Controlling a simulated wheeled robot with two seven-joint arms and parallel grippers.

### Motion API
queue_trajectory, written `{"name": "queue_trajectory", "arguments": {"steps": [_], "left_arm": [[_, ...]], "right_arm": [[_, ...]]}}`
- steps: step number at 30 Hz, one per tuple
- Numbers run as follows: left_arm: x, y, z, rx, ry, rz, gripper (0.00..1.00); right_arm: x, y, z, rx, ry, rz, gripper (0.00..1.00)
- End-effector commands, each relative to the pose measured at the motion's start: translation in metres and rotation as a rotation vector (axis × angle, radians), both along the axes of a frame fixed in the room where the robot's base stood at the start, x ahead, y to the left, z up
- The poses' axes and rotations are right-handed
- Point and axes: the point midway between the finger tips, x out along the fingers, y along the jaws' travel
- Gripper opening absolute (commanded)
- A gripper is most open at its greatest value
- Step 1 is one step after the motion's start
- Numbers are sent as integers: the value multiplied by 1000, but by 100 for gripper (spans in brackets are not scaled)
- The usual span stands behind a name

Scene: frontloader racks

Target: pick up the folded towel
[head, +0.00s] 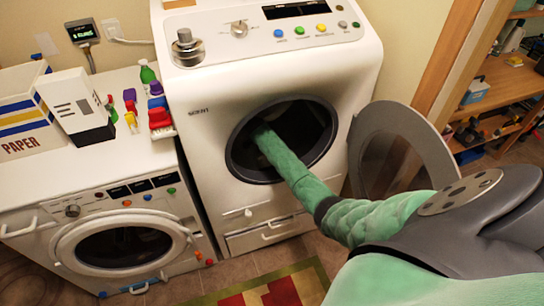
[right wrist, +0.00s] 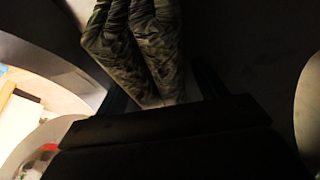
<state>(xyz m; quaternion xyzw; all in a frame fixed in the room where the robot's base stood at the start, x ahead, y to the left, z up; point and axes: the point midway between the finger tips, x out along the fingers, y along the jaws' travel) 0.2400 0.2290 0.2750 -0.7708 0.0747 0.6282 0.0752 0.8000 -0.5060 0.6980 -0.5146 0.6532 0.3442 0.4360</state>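A towel (right wrist: 135,45), dark green-grey and patterned, lies folded in long parallel ridges in the right wrist view. It is inside the dark drum (head: 305,125) of the taller white machine; the head view does not show it. My right arm comes in from the right and reaches through the round opening, so my right gripper is hidden in the head view. In the right wrist view its dark fingers (right wrist: 163,92) stand apart on either side of the towel's near end. It is too dark to tell whether they press on it. My left gripper is in neither view.
The machine's round door (head: 400,150) hangs open to the right, close to my right arm. A lower white washer (head: 125,243) stands at left with a paper box (head: 25,145) and small bottles on top. A wooden shelf (head: 500,85) stands far right.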

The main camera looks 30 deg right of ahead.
Motion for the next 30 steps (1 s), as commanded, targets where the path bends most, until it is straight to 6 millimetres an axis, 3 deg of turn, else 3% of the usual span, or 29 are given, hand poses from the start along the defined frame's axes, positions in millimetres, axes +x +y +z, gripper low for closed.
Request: {"name": "queue_trajectory", "arguments": {"steps": [1,7,8,20,30], "left_arm": [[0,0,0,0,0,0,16],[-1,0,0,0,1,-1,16],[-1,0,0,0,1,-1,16],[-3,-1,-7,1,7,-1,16],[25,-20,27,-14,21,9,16]], "right_arm": [[0,0,0,0,0,0,61],[0,0,0,0,0,0,22],[0,0,0,0,0,0,20],[1,1,10,2,-2,1,20],[1,0,70,1,-4,1,20]]}}
